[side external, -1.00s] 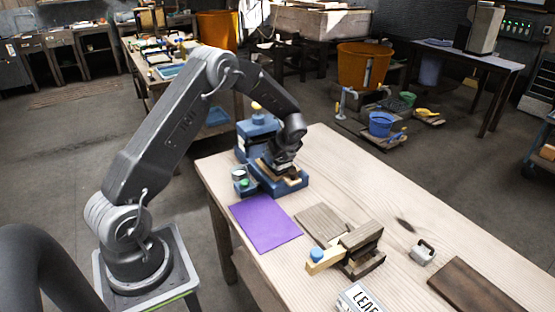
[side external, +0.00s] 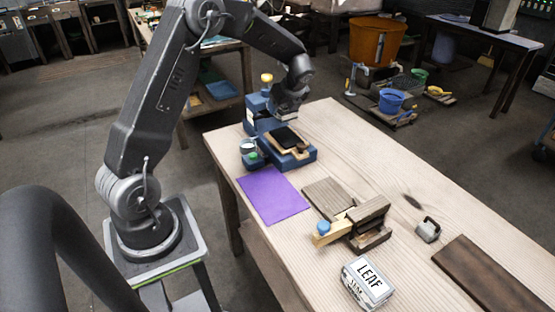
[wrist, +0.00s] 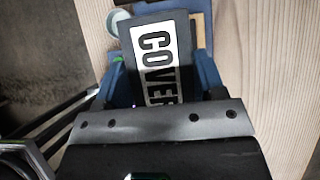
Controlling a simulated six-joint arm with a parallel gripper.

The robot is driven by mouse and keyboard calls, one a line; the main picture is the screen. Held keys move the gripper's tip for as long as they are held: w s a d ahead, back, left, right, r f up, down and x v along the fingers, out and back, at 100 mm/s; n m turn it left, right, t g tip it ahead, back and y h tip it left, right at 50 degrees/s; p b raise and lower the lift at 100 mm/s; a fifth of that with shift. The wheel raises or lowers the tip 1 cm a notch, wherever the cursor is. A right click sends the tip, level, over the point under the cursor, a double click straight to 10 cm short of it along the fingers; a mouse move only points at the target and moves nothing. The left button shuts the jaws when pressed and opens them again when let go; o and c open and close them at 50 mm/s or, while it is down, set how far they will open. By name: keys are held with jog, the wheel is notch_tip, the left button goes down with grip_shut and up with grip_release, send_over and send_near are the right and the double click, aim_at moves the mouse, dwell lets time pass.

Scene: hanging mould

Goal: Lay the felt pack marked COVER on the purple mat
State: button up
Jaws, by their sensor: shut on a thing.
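My gripper (side external: 288,112) is above the blue stand in the side view. In the wrist view its jaws (wrist: 163,85) are shut on the dark felt pack marked COVER (wrist: 123,40), whose white label faces the camera. The pack is hard to pick out in the side view. The purple mat (side external: 272,195) lies flat and bare on the bench, in front of the blue stand. It does not show in the wrist view.
The blue stand (side external: 302,161) bears a wooden frame with a dark inset (side external: 285,138). A small cup (side external: 248,147) stands beside it. A wooden board (side external: 326,196), a wooden block fixture (side external: 370,222), a grey weight (side external: 428,230) and a LEAF pack (side external: 367,282) lie further along the bench.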

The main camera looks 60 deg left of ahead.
jog(key=s+d+f, duration=0.3)
jog(key=s, duration=0.7)
jog(key=s+d+f, duration=0.2)
jog(key=s+d, duration=0.1)
jog(key=s, duration=0.7)
send_over(269, 189)
jog(key=d, duration=0.1)
jog(key=f, duration=0.6)
jog(key=shift+s+d+f, duration=0.15)
jog(key=shift+s+f, duration=0.05)
jog(key=shift+s, duration=0.15)
jog(key=shift+w+d+f, duration=0.35)
jog(key=shift+f, duration=1.9)
jog(key=shift+f, duration=0.1)
jog(key=o, duration=1)
